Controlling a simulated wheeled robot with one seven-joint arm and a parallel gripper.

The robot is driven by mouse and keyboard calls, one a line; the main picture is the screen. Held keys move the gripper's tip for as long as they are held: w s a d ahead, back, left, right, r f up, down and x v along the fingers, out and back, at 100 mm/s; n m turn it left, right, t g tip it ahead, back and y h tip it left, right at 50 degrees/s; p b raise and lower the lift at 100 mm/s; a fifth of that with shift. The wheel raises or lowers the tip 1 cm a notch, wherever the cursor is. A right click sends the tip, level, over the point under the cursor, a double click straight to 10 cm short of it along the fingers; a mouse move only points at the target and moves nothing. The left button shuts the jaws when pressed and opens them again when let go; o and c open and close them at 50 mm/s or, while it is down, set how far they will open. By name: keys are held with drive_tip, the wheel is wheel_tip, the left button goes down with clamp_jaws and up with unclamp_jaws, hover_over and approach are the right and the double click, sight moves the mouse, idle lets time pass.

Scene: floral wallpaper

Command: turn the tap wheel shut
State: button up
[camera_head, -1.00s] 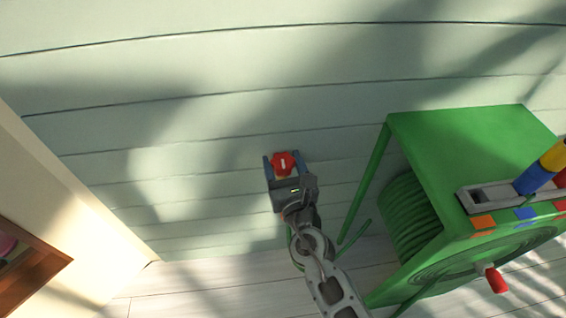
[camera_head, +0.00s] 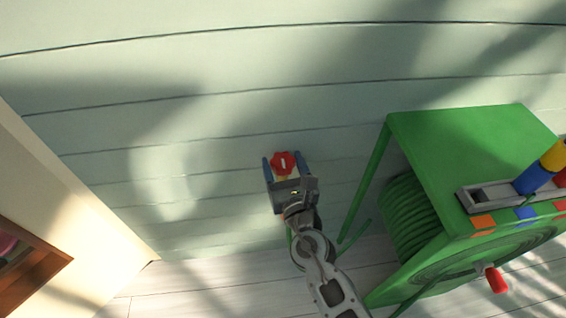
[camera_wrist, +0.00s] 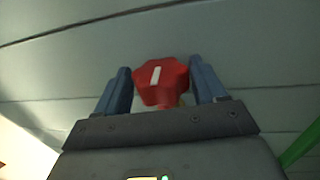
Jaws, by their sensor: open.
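The red tap wheel (camera_head: 283,163) with a white stripe is in front of the pale green plank wall, low down, left of the green reel. In the wrist view the red wheel (camera_wrist: 161,83) sits between the two blue fingers, its white stripe near upright and leaning slightly right. My gripper (camera_head: 283,165) is open, one finger on each side of the wheel; it also shows in the wrist view (camera_wrist: 160,88). Gaps show between the fingers and the wheel in the wrist view. The tap body below the wheel is mostly hidden by my gripper.
A green hose reel box (camera_head: 470,145) with coiled hose (camera_head: 408,215) and a red crank handle (camera_head: 496,280) stands at the right. A tray with coloured blocks (camera_head: 520,192) is on it. A cream cabinet (camera_head: 75,205) is at the left. Wall above the tap is clear.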

sight(286, 173)
drive_tip(key=v, duration=0.7)
drive_tip(key=shift+s, duration=0.25)
drive_tip(key=shift+d, duration=0.1)
drive_tip(key=s+d+m+g+h, duration=0.1)
drive_tip(key=s+d+m, duration=0.6)
drive_tip(key=s+m, duration=0.55)
drive_tip(key=s+d+m+g+h, duration=0.1)
drive_tip(key=s+d+m+h, duration=0.1)
drive_tip(key=s+d+m, duration=0.85)
drive_tip(key=s+d+r+m+h, duration=0.2)
drive_tip(key=s+d+r+m, duration=0.1)
drive_tip(key=s+r+m, duration=1.05)
wheel_tip(286, 173, up, 13)
drive_tip(key=m+p, duration=0.3)
drive_tip(key=p, duration=1.2)
drive_tip(key=shift+r, duration=0.2)
